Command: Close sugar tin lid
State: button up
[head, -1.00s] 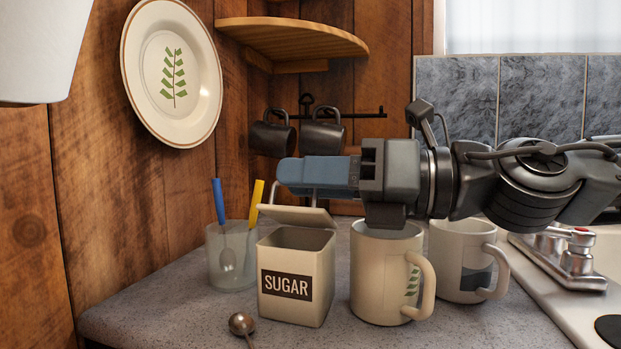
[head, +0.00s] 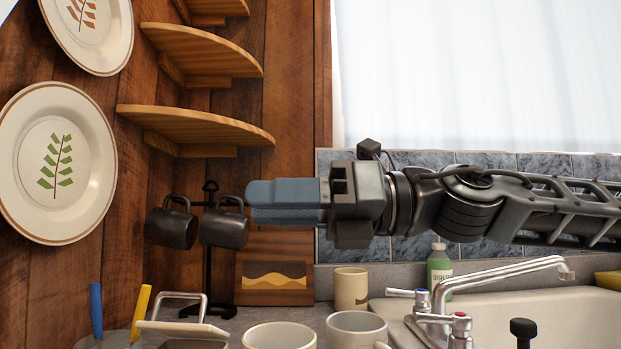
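The sugar tin's cream lid (head: 182,328) with its wire handle (head: 180,307) shows at the bottom edge of the head view, left of centre. The lid stands raised at a tilt, with a strip of the tin's opening below it. The tin's body and label are cut off by the frame. My gripper (head: 252,204), with blue fingers pointing left, is up and to the right of the lid in the picture, apart from it. Nothing shows held in it; the side-on view hides any gap between the fingers.
Two cream mugs (head: 279,336) (head: 356,329) stand right of the tin. A glass with blue and yellow handles (head: 118,338) stands left. Dark mugs (head: 172,226) hang on a rack behind my gripper. Wooden shelves (head: 195,127) are above; a sink tap (head: 490,283) is at right.

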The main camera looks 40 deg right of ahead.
jog(key=shift+s+d+r, duration=0.25)
jog(key=shift+d+r, duration=0.15)
jog(key=shift+d, duration=0.2)
jog(key=shift+s+d+r, duration=0.3)
jog(key=shift+d+r, duration=0.05)
jog(key=shift+d, duration=0.2)
jog(key=shift+s+d+r, duration=0.25)
jog(key=shift+d+r, duration=0.15)
jog(key=shift+d, duration=0.2)
jog(key=shift+c, duration=0.2)
